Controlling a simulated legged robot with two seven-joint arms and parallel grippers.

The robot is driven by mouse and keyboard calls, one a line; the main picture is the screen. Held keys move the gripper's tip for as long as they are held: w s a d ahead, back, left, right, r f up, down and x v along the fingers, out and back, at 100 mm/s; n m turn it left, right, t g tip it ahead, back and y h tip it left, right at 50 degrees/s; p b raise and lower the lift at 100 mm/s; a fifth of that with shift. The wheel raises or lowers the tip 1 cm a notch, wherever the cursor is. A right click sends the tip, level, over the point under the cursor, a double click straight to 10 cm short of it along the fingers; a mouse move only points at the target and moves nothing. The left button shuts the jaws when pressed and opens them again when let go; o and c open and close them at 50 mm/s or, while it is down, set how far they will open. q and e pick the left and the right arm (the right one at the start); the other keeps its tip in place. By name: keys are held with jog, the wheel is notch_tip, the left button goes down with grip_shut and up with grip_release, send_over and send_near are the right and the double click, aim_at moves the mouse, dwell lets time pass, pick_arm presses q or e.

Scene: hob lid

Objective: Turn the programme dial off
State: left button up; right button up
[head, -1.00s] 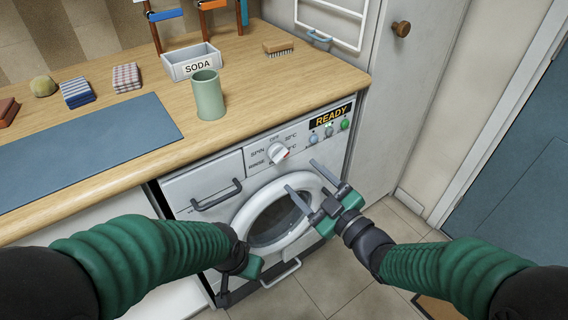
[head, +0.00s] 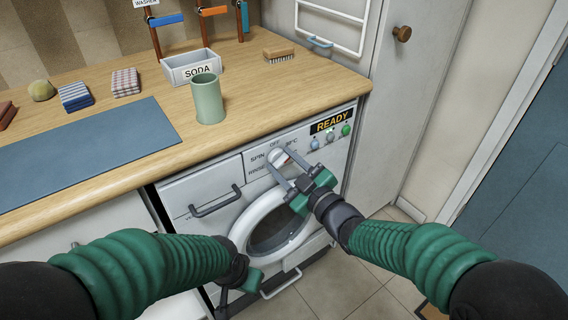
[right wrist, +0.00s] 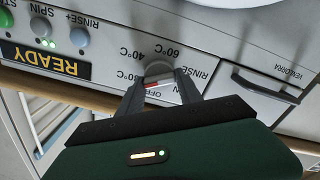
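The programme dial (head: 279,157) is a round pale knob on the washing machine's front panel, with labels such as SPIN, OFF, 30°C and RINSE around it. My right gripper (head: 278,158) reaches it with its two grey fingers, one on each side. In the right wrist view the dial (right wrist: 158,70) lies between the fingertips; a firm grip does not show. A red mark shows on the dial, but I cannot tell which label it points at. My left gripper (head: 245,282) hangs low in front of the machine, its fingers mostly hidden.
The display (head: 331,121) reads READY, with several coloured buttons (head: 330,136) below it. The drawer handle (head: 215,202) and round door (head: 270,228) are close by. A green cup (head: 208,100), SODA box (head: 190,68) and brush (head: 279,54) stand on the worktop above.

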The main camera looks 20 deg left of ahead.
jog(key=c, duration=0.6)
jog(key=shift+o, duration=0.2)
jog(key=n+b, duration=0.1)
jog(key=n, duration=0.1)
jog(key=n+b, duration=0.1)
jog(key=b, duration=0.1)
jog(key=n+b, duration=0.1)
jog(key=n, duration=0.1)
jog(key=shift+s+a+f+n+b, duration=0.1)
jog(key=shift+s+f+n+b, duration=0.05)
jog(key=shift+f+n+b, duration=0.2)
jog(key=n+b, duration=0.3)
jog(key=shift+f, duration=0.1)
jog(key=shift+n+b, duration=1.4)
jog(key=shift+n, duration=0.35)
